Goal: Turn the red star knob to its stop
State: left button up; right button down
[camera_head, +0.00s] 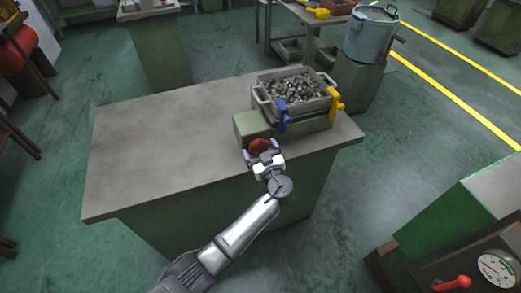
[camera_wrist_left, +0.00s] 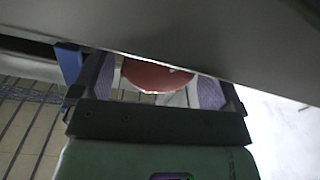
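The red star knob (camera_head: 259,145) sits on the front of a green machine block (camera_head: 251,124) on the bench, partly hidden by my left gripper. My left gripper (camera_head: 262,156) is at the knob, its fingers wide apart on either side of it. In the left wrist view, the red knob (camera_wrist_left: 152,75) shows between the two purple-grey fingers (camera_wrist_left: 155,88), its upper part cut off by a grey surface. Narrow light gaps seem to show beside the knob, so contact is not clear. My right gripper is not in view.
The bench top (camera_head: 150,150) is bare to the left. A control box with a red lever (camera_head: 453,284) stands lower right.

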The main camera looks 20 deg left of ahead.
pick_arm(q)
jog(key=c, duration=0.8)
jog(key=shift+f+m+b, duration=0.15)
jog(key=shift+m+b, duration=0.55)
jog(key=shift+m, duration=0.2)
jog(key=m, duration=0.3)
jog(key=shift+d+m+b, duration=0.1)
jog(key=shift+m+b, duration=0.25)
jog(key=shift+m, duration=0.05)
jog(key=o, duration=0.9)
jog(key=shift+p+v, duration=0.5)
jog(key=shift+v, duration=6.4)
